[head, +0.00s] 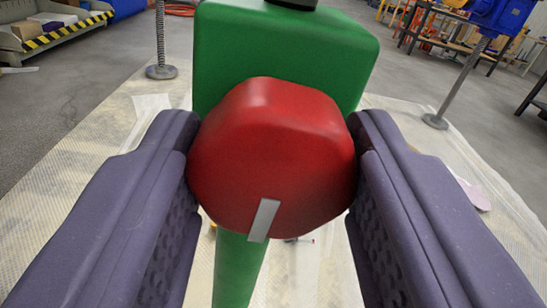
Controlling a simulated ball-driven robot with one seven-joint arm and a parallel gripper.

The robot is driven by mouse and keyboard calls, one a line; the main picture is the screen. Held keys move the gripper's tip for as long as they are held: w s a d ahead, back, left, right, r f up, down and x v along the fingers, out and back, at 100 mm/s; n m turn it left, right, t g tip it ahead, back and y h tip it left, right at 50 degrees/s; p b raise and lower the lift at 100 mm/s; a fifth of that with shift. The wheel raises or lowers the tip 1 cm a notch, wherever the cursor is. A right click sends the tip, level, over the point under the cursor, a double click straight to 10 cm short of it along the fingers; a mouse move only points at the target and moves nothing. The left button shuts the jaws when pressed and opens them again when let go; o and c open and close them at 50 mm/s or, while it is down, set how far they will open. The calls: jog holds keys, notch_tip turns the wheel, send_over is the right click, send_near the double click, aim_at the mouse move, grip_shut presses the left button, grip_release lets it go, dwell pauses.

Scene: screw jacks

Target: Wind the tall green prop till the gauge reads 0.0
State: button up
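The green prop (320,45) fills the upper middle of the head view, with a boxy green head and a round green post (236,270) below it. A red knob (270,150) with rounded corners sits on its near face. A pale grey mark (263,220) on the knob points downward, slightly left. My gripper (271,165) has its two purple padded fingers on the left and right sides of the knob, and both appear to touch it. The gauge is not in view. The knob hides part of the prop's head and post.
A grey screw post (161,45) stands at the left on a round foot, and another metal post (460,85) with a blue head (502,14) stands at the right. Pale sheeting (90,150) covers the floor. Workbenches (455,30) are at the back right.

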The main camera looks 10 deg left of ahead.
jog(key=c, duration=0.4)
jog(key=shift+f+m+b, duration=0.15)
jog(key=shift+m+b, duration=0.55)
jog(key=shift+b, duration=0.05)
jog(key=shift+c, duration=0.2)
jog(key=o, duration=1.1)
jog(key=shift+c, duration=0.2)
jog(key=shift+s+d, duration=0.1)
jog(key=p+v, duration=0.2)
jog(key=v, duration=0.5)
jog(key=shift+s, duration=0.25)
jog(key=shift+d, duration=0.1)
